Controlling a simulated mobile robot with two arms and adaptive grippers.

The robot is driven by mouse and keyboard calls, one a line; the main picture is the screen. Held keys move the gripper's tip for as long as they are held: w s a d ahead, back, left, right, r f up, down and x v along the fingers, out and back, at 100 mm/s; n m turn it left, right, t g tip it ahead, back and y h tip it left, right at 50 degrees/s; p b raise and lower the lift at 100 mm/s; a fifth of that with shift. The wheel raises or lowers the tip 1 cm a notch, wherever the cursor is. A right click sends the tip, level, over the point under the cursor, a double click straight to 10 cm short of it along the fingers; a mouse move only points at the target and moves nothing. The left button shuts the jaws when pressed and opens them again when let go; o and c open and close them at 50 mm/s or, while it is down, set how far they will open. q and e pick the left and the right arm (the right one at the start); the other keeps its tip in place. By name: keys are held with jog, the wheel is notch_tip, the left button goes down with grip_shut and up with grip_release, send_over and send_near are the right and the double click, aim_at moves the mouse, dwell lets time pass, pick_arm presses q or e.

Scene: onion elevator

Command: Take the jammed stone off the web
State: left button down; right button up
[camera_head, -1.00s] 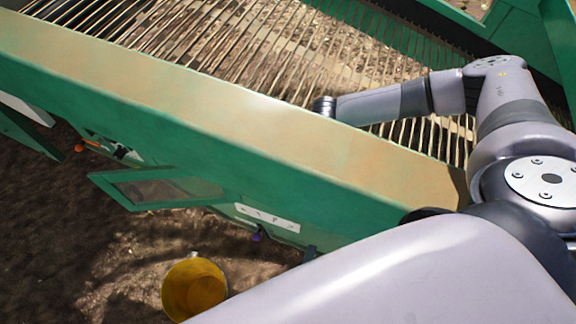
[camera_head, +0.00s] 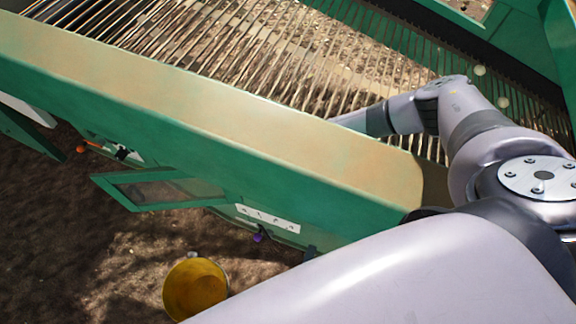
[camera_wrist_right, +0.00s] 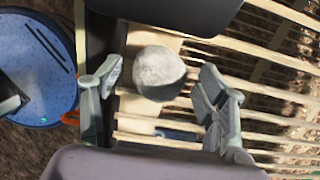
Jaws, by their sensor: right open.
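The stone (camera_wrist_right: 158,72) is pale grey and rounded. In the right wrist view it lies at the web's rods, between the fingers of my right gripper (camera_wrist_right: 163,100). The gripper is open, with a gap visible on the stone's left and right sides. The web (camera_head: 290,60) is a slatted bed of pale rods behind the green side wall; its rods also show in the right wrist view (camera_wrist_right: 275,115). In the head view my right arm reaches over the wall, and its gripper and the stone are hidden behind the wall. My left gripper is in neither view.
The green side wall (camera_head: 200,100) with a tan top runs diagonally between my body and the web. A yellow bucket (camera_head: 195,288) stands on the soil below. A green-framed flap (camera_head: 160,188) sticks out from the wall. Two pale round things (camera_head: 480,71) lie near the web's far edge.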

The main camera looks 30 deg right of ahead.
jog(key=shift+c, duration=0.3)
jog(key=c, duration=1.3)
jog(key=shift+c, duration=0.6)
jog(key=shift+w+r, duration=0.1)
